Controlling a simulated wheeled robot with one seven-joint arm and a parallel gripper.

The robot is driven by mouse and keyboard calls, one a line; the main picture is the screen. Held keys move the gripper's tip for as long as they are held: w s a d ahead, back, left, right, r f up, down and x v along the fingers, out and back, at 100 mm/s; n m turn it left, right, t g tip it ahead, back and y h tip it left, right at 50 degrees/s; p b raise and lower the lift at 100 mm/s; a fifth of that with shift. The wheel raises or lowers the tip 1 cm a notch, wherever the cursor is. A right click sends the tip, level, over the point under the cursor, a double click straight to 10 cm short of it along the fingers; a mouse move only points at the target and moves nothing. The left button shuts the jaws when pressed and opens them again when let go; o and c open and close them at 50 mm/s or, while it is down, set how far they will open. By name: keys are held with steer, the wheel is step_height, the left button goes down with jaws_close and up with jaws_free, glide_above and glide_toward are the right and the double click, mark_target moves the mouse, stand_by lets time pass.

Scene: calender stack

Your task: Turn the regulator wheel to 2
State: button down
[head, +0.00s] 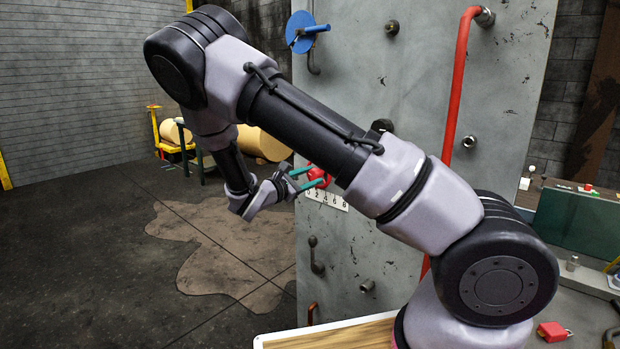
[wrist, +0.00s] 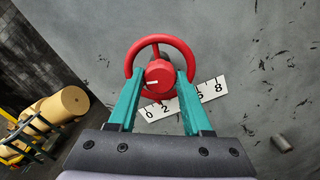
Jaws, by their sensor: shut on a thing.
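The red regulator wheel (wrist: 160,43) stands on the grey panel, with its round hub (wrist: 159,74) between my fingers in the wrist view. A short white mark on the hub points left. My gripper (wrist: 160,80) is shut on the wheel, with one teal finger on each side of the hub. In the head view the wheel (head: 319,174) is partly hidden by my arm, and my gripper (head: 304,179) reaches it from the left.
The grey panel (head: 420,100) also carries a blue wheel (head: 300,32), a red pipe (head: 456,100), a lever (head: 316,256) and several short metal studs. Tan rolls (head: 262,144) on a yellow rack stand behind at left. The floor left of the panel is open.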

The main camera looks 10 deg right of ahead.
steer(key=shift+n, duration=1.6)
steer(key=shift+f, duration=0.1)
steer(key=shift+c, duration=1.6)
jaws_free()
steer(key=shift+a, duration=0.1)
steer(key=v, duration=1)
steer(key=shift+s+a, duration=0.25)
steer(key=shift+a, duration=0.05)
